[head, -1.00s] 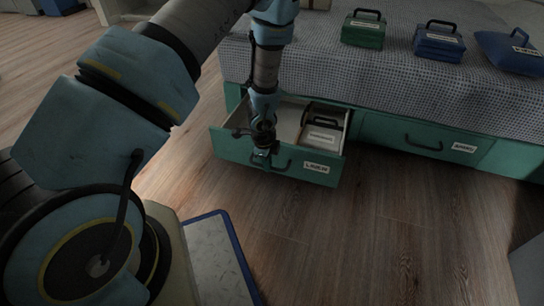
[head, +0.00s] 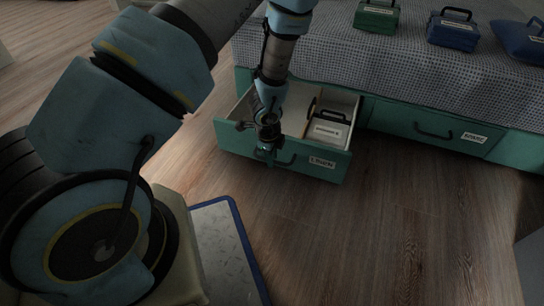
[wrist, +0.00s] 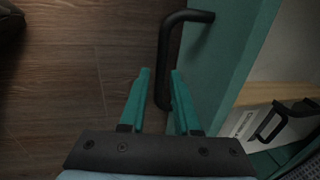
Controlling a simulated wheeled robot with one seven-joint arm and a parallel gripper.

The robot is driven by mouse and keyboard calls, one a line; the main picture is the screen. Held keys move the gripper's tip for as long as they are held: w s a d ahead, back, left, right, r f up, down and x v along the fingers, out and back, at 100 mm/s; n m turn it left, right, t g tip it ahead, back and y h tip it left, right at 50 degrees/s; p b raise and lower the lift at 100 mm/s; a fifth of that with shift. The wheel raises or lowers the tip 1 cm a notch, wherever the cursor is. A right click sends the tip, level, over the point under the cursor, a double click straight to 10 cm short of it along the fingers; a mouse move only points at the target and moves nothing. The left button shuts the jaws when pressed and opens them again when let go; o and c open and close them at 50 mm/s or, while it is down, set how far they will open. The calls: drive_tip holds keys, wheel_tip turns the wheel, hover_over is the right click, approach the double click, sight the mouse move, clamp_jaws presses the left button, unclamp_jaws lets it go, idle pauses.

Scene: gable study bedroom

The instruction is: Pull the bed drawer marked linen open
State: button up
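The linen drawer (head: 315,168) is the green drawer at the left of the bed base. It stands pulled out, with its pale inside showing. Its white label (head: 321,161) is blurred but seems to read linen. My gripper (head: 267,151) is at the drawer's black handle (head: 286,160). In the wrist view the two green fingers of my gripper (wrist: 160,76) stand on either side of the handle bar (wrist: 166,50), close against it. The handle's far end and the drawer front (wrist: 218,60) are clear of the fingers.
A white box (head: 328,131) with a dark handle lies in the drawer. A shut green drawer (head: 430,128) is to the right. The floor in front is clear.

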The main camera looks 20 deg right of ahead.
drive_tip(key=shift+o, duration=1)
wheel_tip(320, 180, up, 11)
drive_tip(key=s+a+p, duration=0.1)
drive_tip(key=p, duration=0.4)
drive_tip(key=shift+s+a+f, duration=0.15)
drive_tip(key=shift+s+a, duration=0.1)
drive_tip(key=w+a+r+n+t+y+p, duration=0.1)
drive_tip(key=w+a+r+n, duration=0.2)
drive_tip(key=a+r+n, duration=0.35)
drive_tip(key=w+a+r+n+p, duration=0.2)
drive_tip(key=w+a+r+n, duration=0.3)
drive_tip(key=r, duration=0.3)
drive_tip(key=s+a+r+n+g+p, duration=0.1)
drive_tip(key=s+a+r+n, duration=0.3)
drive_tip(key=a+r+n, duration=0.35)
drive_tip(key=s+a+r+n+p, duration=0.2)
drive_tip(key=s+a+r+n, duration=0.2)
drive_tip(key=a+r+n, duration=0.3)
wheel_tip(320, 180, up, 39)
drive_tip(key=a+p, duration=0.1)
drive_tip(key=p, duration=3.6)
drive_tip(key=shift+a+m+p, duration=0.15)
drive_tip(key=shift+m+p, duration=0.15)
drive_tip(key=shift+p, duration=0.1)
